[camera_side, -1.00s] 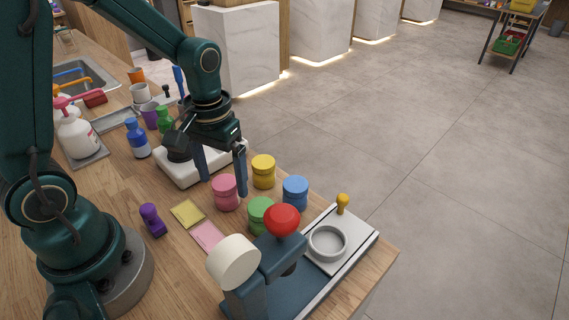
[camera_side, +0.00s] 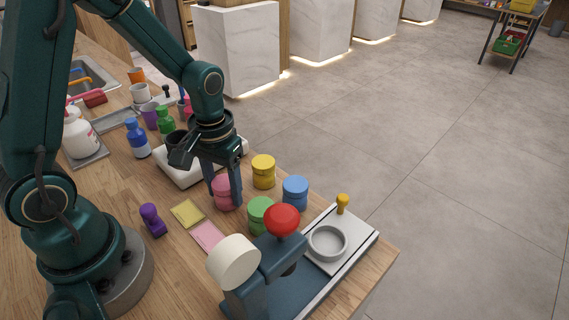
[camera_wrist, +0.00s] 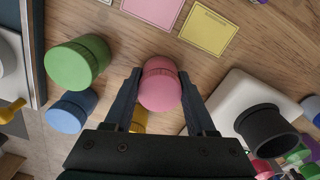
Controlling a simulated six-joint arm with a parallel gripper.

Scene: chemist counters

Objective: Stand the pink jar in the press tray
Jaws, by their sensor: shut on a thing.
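The pink jar (camera_side: 222,193) stands upright on the wooden counter, and it also shows in the wrist view (camera_wrist: 160,85). My gripper (camera_side: 225,198) has come down over it, and its two fingers are shut on the jar's sides. In the wrist view the jar sits between the fingertips (camera_wrist: 160,80). The press tray (camera_side: 327,243) is a round, shallow, grey-rimmed dish on a white slide plate at the front right. It looks empty. The press (camera_side: 255,275) has a red ball knob and a cream wheel.
A green jar (camera_side: 260,213), a blue jar (camera_side: 295,191) and a yellow jar (camera_side: 263,172) stand close to the right of the pink one. A white device (camera_side: 182,177) is behind. Yellow and pink notes (camera_side: 187,212) lie at left. A yellow knob (camera_side: 342,202) rises beside the tray.

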